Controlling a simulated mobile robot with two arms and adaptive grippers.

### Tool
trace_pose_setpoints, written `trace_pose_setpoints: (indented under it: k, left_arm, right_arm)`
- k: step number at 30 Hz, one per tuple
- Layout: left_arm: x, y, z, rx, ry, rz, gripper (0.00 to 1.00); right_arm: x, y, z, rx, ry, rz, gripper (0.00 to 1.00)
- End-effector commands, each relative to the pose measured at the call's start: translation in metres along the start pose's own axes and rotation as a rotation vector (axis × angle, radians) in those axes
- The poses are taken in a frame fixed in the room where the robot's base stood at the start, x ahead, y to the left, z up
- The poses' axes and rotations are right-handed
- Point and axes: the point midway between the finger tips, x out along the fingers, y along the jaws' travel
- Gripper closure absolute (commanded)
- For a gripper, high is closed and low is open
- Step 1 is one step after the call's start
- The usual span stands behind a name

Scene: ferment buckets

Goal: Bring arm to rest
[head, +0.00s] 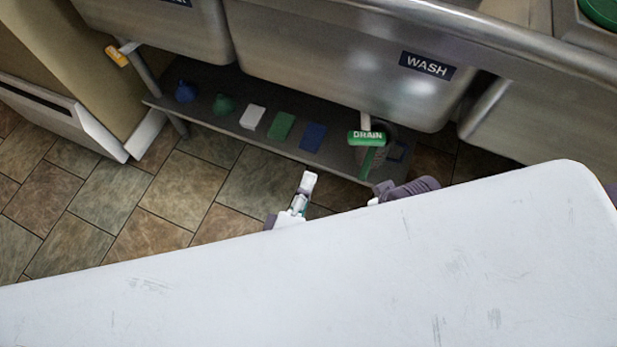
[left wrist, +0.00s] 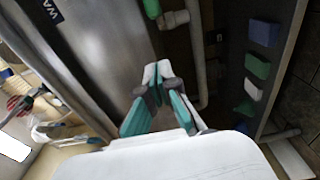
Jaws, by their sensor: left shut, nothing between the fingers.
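My left gripper (head: 308,182) shows in the head view near the middle, in front of the low dark shelf under the sinks. Its fingers are light with teal pads. In the left wrist view the left gripper (left wrist: 157,72) has its fingertips together, with nothing held between them. It appears apart from the shelf and the things on it. Most of the left arm is hidden in the head view. I cannot make out my right gripper in either view.
A green DRAIN handle (head: 367,137) hangs below the WASH sink (head: 340,75). Tiled floor (head: 150,235) at left is clear.

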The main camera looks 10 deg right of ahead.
Motion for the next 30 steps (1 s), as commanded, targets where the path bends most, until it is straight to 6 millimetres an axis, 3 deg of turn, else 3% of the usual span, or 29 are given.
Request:
trace_pose_setpoints:
  k: [13, 19, 23, 30]
  left_arm:
    - [0.002, 0.002, 0.000, 0.032, -0.022, -0.005, 1.00]
    - [0.003, 0.004, -0.005, 0.315, -0.183, -0.089, 1.00]
    - [-0.011, -0.014, -0.027, 0.589, -0.314, -0.239, 1.00]
    - [-0.071, -0.056, -0.100, 0.955, -0.499, -0.637, 1.00]
  right_arm:
    - [0.000, -0.001, 0.001, -0.001, -0.003, -0.001, 0.60]
    - [0.000, 0.000, 0.001, -0.001, -0.002, -0.001, 0.60]
    - [0.000, 0.000, 0.001, -0.001, -0.001, -0.001, 0.60]
    - [0.000, 0.000, 0.001, -0.001, -0.001, 0.000, 0.60]
